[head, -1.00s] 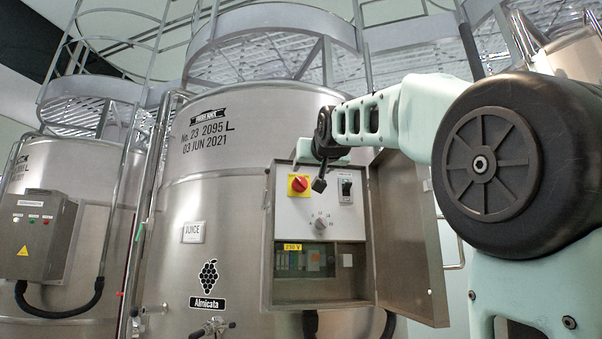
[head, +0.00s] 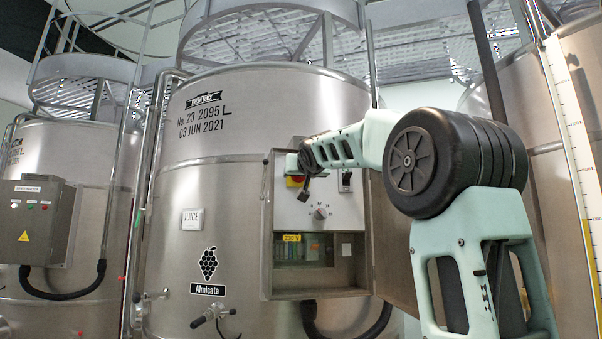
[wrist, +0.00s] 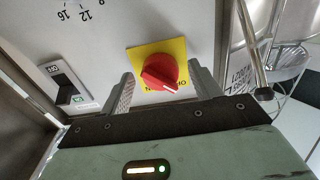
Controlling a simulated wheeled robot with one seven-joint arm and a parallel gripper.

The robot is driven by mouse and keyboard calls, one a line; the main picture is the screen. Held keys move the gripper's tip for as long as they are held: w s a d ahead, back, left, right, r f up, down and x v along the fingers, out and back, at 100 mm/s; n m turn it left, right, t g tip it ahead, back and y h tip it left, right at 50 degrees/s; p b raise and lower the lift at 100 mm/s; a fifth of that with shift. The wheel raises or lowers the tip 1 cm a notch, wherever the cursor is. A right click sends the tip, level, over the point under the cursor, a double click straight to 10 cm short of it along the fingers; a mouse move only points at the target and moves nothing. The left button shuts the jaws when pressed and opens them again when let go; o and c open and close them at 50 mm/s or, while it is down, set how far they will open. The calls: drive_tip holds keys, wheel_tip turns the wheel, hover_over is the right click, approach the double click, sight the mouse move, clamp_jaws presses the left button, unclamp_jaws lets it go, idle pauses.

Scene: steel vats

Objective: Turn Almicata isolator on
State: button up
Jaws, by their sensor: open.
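The Almicata vat (head: 165,240) carries an open control box (head: 268,240) on its front. The isolator is a red rotary knob on a yellow plate (head: 294,182), partly hidden by my gripper (head: 298,166) in the head view. In the wrist view the red knob (wrist: 158,73) shows clearly, its white mark slanting toward the lower right. The yellow plate's lettering is partly covered. My gripper (wrist: 161,70) is open, with one finger on each side of the knob. I cannot tell whether either finger touches it.
A black switch (head: 346,181) sits right of the knob; it also shows in the wrist view (wrist: 66,88). A grey dial (head: 320,213) lies below. The box door (head: 394,240) stands open on the right, behind my arm. Another vat with a closed box (head: 38,222) stands left.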

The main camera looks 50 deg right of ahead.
drive_tip(key=c, duration=1)
drive_tip(key=shift+b, duration=0.35)
drive_tip(key=m+b, duration=0.7)
drive_tip(key=m, duration=1)
drive_tip(key=shift+r, duration=0.15)
drive_tip(key=shift+m, duration=0.5)
